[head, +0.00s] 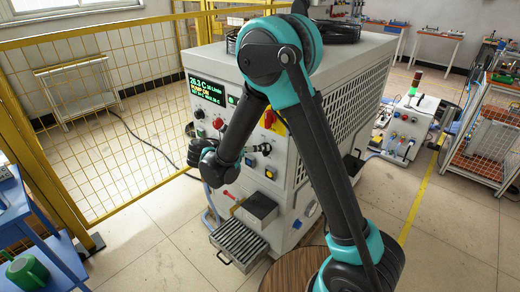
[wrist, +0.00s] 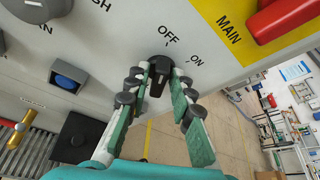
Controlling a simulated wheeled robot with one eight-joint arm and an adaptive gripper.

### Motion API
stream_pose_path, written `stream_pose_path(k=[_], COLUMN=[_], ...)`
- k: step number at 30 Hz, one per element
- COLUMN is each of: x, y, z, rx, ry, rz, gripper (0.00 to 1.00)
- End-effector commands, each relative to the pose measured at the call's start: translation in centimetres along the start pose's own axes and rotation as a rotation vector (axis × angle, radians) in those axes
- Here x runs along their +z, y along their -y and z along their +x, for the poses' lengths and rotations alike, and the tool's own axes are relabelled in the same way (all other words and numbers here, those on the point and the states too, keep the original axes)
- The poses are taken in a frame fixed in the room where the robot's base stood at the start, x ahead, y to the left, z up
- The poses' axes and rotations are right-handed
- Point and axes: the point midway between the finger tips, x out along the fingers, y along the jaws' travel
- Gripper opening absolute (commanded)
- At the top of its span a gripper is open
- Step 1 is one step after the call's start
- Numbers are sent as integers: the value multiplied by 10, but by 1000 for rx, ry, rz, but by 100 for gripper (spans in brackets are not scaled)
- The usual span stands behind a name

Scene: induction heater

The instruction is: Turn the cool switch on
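A small black rotary switch (wrist: 159,75) sits on the pale panel below the printed words OFF and ON in the wrist view. Its upper end lies nearer the OFF mark than the ON mark. My gripper (wrist: 161,72) reaches up to it, with one green-padded finger on each side. The fingertips are very close to the switch's sides; I cannot tell whether they press on it.
A red main switch on a yellow plate (wrist: 230,30) is up and right of my gripper. A blue button (wrist: 68,77) and a black knob (wrist: 35,8) are left. In the head view a lit display (head: 208,90) is on the cabinet; a yellow fence (head: 100,100) stands left.

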Motion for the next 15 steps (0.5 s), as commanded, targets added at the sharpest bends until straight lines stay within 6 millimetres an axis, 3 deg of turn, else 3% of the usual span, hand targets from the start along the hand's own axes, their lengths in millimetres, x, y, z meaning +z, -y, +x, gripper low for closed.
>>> stream_pose_path(k=[15], x=[0], y=[1], z=[2], rx=[8], ry=[-2], rz=[23], gripper=[0])
